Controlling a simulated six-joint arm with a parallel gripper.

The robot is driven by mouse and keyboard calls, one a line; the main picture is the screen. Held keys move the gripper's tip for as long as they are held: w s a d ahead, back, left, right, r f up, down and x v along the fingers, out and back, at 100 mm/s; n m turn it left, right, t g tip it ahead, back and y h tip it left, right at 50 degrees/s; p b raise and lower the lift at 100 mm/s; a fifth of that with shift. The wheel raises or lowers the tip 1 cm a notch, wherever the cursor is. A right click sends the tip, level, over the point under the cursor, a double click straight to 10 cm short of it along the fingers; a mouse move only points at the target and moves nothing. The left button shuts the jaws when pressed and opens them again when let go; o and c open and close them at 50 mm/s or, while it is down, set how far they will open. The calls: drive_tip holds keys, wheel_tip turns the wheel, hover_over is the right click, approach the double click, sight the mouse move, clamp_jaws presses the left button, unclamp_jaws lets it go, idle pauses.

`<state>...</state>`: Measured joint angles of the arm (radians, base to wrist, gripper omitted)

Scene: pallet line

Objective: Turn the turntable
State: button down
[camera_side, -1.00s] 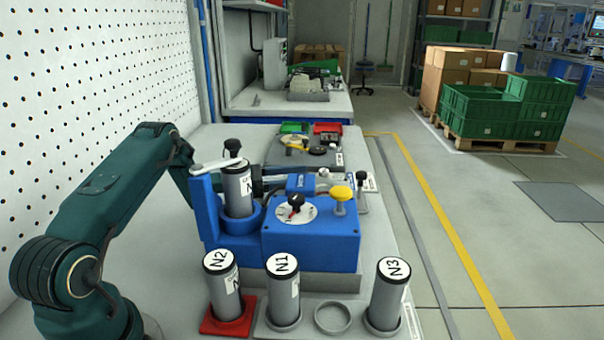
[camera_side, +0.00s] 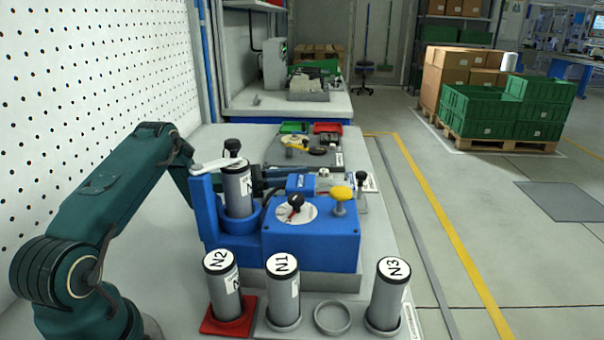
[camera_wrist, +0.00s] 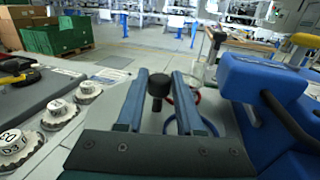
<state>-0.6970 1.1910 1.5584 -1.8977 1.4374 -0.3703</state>
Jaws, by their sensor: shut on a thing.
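In the wrist view my gripper (camera_wrist: 164,78) has its two long blue-grey fingers on either side of a black knob (camera_wrist: 158,86) on a short dark stem, and is shut on it. A red ring (camera_wrist: 196,97) and a blue ring (camera_wrist: 207,124) lie just beyond and below, partly hidden by the right finger. They appear to belong to the turntable, whose full outline I cannot make out. In the side view the blue fixture and its box (camera_side: 318,245) hide most of that spot. A grey cylinder (camera_side: 237,190) stands in the blue fixture.
Cylinders N2 (camera_side: 221,285), N1 (camera_side: 284,290) and N3 (camera_side: 387,295) stand in front, with an empty ring (camera_side: 332,317) between N1 and N3. A yellow mushroom knob (camera_side: 341,194) tops the blue box. In the wrist view a blue block (camera_wrist: 262,80) stands close on the right.

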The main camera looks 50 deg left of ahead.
drive_tip(key=shift+d+r+y, duration=0.1)
drive_tip(key=shift+y, duration=0.2)
idle(0.5)
drive_tip(key=shift+n+t+y, duration=0.5)
drive_tip(key=shift+n+y, duration=0.2)
drive_tip(key=c, duration=0.5)
unclamp_jaws()
drive_tip(key=shift+c, duration=0.2)
drive_tip(key=shift+s, duration=0.15)
drive_tip(key=shift+v, duration=2.5)
